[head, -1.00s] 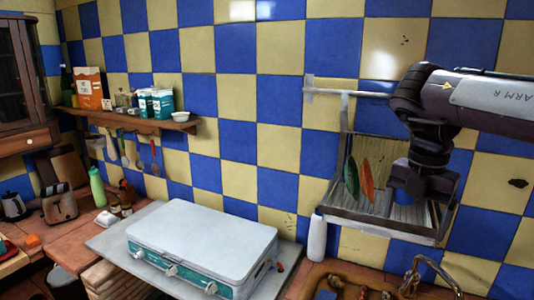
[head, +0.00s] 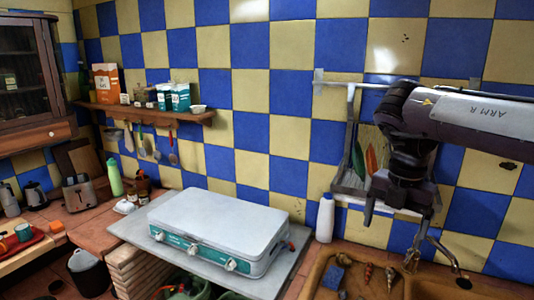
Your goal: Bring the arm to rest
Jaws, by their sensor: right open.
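My right arm comes in from the right edge, marked "ARM R", and bends down at its wrist. My right gripper (head: 396,222) points downward, open, with nothing seen between its fingers. It shows in front of the wall-mounted dish rack, above the sink area. The arm covers part of the rack. My left arm and gripper are not in view.
The dish rack (head: 350,185) holds green and orange leaf-shaped items. A white bottle (head: 325,219) stands left of the sink (head: 318,272). A closed camping stove (head: 222,225) sits on the counter. A shelf (head: 150,114) with boxes hangs on the tiled wall.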

